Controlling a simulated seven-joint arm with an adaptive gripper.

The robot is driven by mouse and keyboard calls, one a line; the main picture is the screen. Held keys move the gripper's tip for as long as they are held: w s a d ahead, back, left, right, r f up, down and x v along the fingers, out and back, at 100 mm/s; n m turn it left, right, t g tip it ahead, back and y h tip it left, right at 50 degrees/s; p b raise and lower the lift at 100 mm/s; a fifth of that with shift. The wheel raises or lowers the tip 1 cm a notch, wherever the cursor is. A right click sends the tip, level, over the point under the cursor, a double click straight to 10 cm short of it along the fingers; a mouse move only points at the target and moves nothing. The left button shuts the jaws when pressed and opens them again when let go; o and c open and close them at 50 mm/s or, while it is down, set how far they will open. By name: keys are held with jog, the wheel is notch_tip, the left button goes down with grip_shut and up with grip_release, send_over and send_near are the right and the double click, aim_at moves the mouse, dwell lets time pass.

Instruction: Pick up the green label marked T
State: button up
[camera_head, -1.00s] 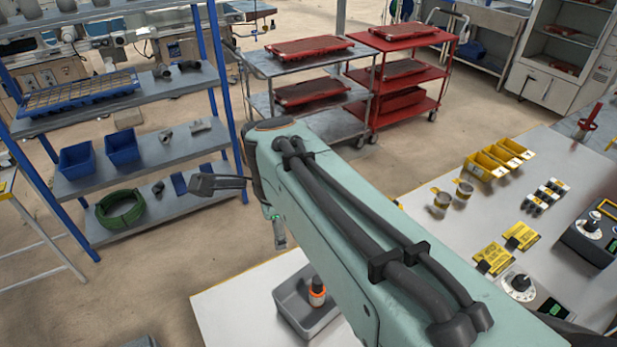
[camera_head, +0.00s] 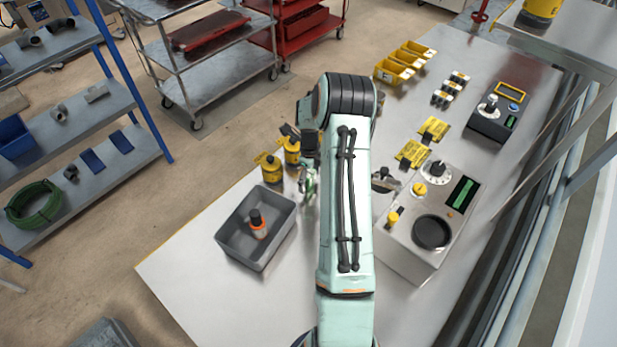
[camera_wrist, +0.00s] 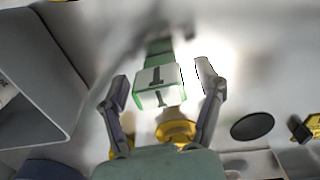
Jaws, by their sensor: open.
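The green label (camera_wrist: 158,88) shows in the wrist view as a small block with a pale face, a black T and green edges. A darker green strip extends behind it. My gripper (camera_wrist: 161,76) is open, with one finger on each side of the label. Gaps show between the label and both fingers, so it is not gripped. In the head view my arm covers much of this area, and I cannot make out the label clearly there.
A grey bin (camera_head: 229,248) holding an orange-and-black bottle (camera_head: 258,226) stands left of my arm. Two yellow containers (camera_head: 272,172) are behind it. A grey device (camera_head: 397,240) with a knob and dark disc stands right. The table's front left (camera_head: 185,285) is clear.

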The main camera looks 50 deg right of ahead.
jog(key=shift+f, duration=1)
jog(key=c, duration=0.9)
